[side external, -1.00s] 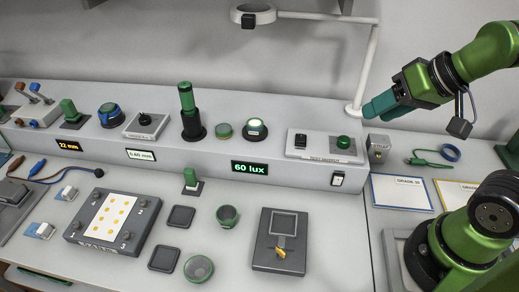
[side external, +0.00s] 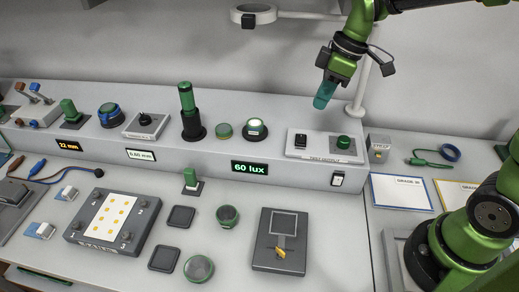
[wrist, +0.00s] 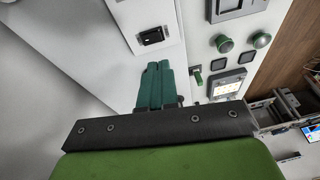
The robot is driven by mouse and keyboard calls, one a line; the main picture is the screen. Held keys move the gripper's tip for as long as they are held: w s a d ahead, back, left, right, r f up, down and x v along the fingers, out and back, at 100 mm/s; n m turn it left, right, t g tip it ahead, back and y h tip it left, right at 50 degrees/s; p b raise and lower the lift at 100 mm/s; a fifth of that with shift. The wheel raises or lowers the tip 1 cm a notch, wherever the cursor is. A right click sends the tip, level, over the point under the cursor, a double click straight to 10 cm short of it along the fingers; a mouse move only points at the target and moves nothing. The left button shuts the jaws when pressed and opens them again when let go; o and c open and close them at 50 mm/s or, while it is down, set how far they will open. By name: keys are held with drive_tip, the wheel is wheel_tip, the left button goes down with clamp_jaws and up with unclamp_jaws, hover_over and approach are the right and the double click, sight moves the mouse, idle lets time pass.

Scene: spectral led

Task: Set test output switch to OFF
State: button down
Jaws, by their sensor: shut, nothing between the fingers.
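The test output panel (side external: 322,157) is a pale plate on the raised shelf, right of centre. It carries a black switch (side external: 300,141) at left and a green knob (side external: 343,142) at right. A small rocker switch (side external: 337,178) sits on the shelf's front face below; its position is too small to read. My gripper (side external: 320,103) is above the panel, apart from it, with teal fingers shut and empty, pointing down. The fingers (wrist: 157,68) also show in the wrist view, near a black-framed switch (wrist: 152,37); I cannot tell which switch that is.
A lamp post (side external: 366,75) stands close behind my gripper. A small metal box (side external: 378,148) is right of the panel. A lit round unit (side external: 255,129) and dark green cylinder (side external: 187,98) stand to the left.

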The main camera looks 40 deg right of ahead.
sight(300, 142)
drive_tip(key=shift+n, duration=0.6)
drive_tip(key=x, duration=1)
drive_tip(key=shift+s, duration=0.15)
drive_tip(key=shift+r, duration=0.1)
